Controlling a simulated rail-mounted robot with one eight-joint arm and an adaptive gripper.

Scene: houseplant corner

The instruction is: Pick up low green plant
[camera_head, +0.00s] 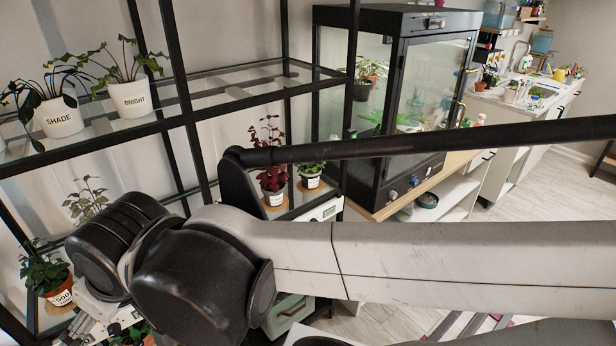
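Several low green plants show, and I cannot tell which one the task means. A small green plant (312,168) stands in a white labelled pot (310,182) on a round wooden coaster on the lower shelf. A leafy green plant (42,268) stands in an orange labelled pot (61,294) at the lower left. More green leaves (131,335) show at the bottom edge, mostly hidden below my arm. My arm crosses the lower half of the view and its dark joints bend at the lower left. My gripper's fingers do not show.
The black shelf frame has upright posts close to my arm. White pots marked SHADE (59,118) and BRIGHT (133,100) stand on its upper glass shelf. A dark red plant (271,160) stands beside the small green one. A glass cabinet (428,80) stands right of the shelf.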

